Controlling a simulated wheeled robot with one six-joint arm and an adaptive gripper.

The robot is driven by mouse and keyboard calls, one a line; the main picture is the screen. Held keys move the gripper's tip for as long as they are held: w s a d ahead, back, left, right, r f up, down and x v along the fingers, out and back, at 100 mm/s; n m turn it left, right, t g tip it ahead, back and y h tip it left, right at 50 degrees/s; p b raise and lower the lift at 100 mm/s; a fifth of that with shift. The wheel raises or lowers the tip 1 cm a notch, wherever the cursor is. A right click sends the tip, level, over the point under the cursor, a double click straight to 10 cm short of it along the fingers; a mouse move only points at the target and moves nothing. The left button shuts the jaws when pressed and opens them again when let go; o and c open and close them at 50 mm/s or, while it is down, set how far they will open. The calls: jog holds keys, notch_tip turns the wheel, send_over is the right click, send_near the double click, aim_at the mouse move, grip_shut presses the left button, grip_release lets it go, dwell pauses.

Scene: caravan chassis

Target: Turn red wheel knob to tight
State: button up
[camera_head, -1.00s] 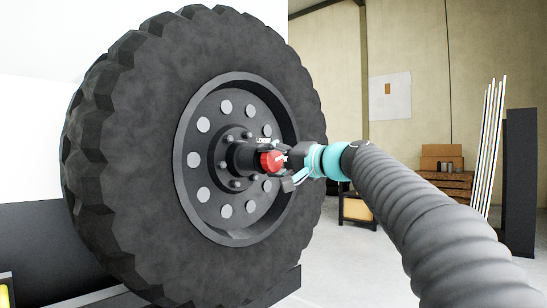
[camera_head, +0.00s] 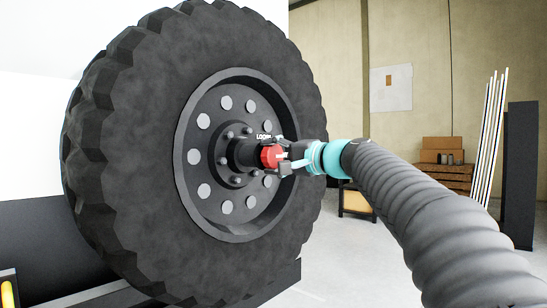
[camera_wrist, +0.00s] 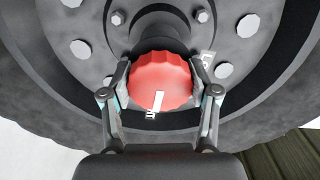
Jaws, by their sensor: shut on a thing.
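The red wheel knob (camera_head: 271,157) sits on the black hub at the centre of the large spare wheel (camera_head: 120,170). In the wrist view the knob (camera_wrist: 160,80) is scalloped, with a white mark on its face. My gripper (camera_head: 285,157) reaches it from the right, its two fingers on either side of the knob. In the wrist view my gripper (camera_wrist: 163,92) is shut on the knob, a finger against each side. White lettering (camera_head: 264,137) above the knob seems to read "LOOSE". Part of another label shows to the right of the knob in the wrist view. The tight label cannot be made out.
Grey wheel bolts (camera_head: 227,103) ring the hub. A white panel stands behind the tyre on the left. Boxes on a wooden stack (camera_head: 442,160), white poles and a dark post stand at the back right. The floor right of the wheel is open.

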jog(key=o, duration=1.2)
jog(key=shift+a, duration=0.1)
jog(key=shift+s+d, duration=0.25)
jog(key=shift+d, duration=0.15)
jog(key=v, duration=1.1)
jog(key=shift+s, duration=0.1)
jog(key=shift+d, duration=0.1)
